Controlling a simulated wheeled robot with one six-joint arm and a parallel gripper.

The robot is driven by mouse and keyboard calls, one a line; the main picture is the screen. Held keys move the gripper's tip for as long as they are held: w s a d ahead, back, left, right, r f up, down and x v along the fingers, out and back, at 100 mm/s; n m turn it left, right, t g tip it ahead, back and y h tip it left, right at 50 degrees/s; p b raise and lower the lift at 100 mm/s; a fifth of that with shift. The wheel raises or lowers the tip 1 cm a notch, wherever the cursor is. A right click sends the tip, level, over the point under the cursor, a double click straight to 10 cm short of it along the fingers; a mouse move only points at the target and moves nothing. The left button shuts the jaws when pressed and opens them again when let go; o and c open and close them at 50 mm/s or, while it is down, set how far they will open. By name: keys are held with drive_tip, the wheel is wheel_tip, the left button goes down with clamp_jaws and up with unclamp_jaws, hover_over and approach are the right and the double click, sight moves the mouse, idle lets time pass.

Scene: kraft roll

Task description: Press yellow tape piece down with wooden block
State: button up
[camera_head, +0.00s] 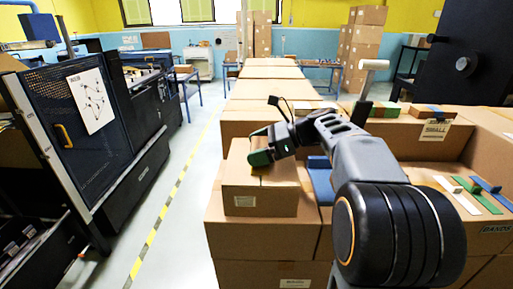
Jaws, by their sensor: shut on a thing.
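A cardboard box (258,200) stands on the near left of the carton-topped surface, with a pale label on its front. My gripper (262,152) is low over the box's top face, its dark green-tinted jaws pointing left. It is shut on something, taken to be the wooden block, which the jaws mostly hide. A faint yellowish strip (262,176) shows on the box top just below the jaws; I cannot tell clearly whether it is the yellow tape piece. I cannot tell whether the block touches it.
A blue piece (321,180) lies right of the box. A recessed carton area on the right holds green, white and blue strips (478,193), with a "SMALL" label (434,130) behind. A tape-like handle (374,66) stands further back. A dark machine (90,130) and clear floor lie left.

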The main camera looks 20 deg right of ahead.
drive_tip(key=shift+f, duration=0.7)
idle(1.9)
wheel_tip(320, 180, up, 8)
drive_tip(key=p, duration=0.7)
drive_tip(key=shift+f+p, duration=0.25)
drive_tip(key=shift+p, duration=0.1)
drive_tip(key=shift+a+f, duration=0.1)
idle(0.4)
